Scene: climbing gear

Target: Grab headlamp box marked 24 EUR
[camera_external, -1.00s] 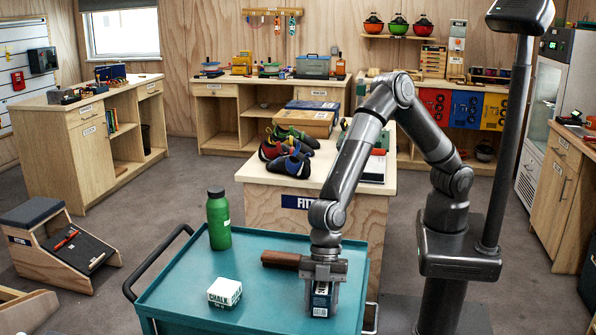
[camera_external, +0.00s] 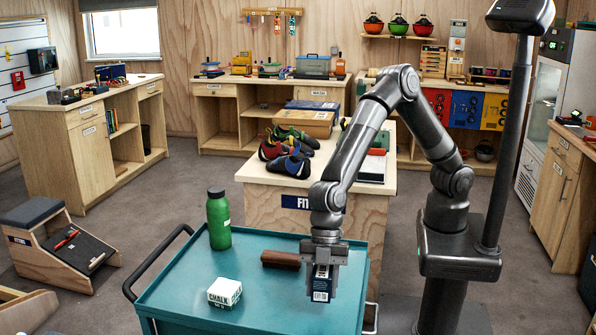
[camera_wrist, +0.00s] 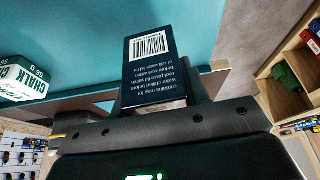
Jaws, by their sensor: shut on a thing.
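My gripper (camera_external: 324,264) is shut on a small dark navy box (camera_external: 321,286) with white print and holds it upright over the teal cart top. In the wrist view the box (camera_wrist: 158,72) sits between the two fingers and shows a barcode and lines of white text. I cannot see a 24 EUR mark or make out whether it is a headlamp box. The box appears a little above the cart surface.
The teal cart (camera_external: 180,290) also carries a green bottle (camera_external: 218,222), a white and green chalk box (camera_external: 225,292) and a brown block (camera_external: 281,260) close beside my gripper. Behind it, a wooden table (camera_external: 262,212) holds several climbing shoes.

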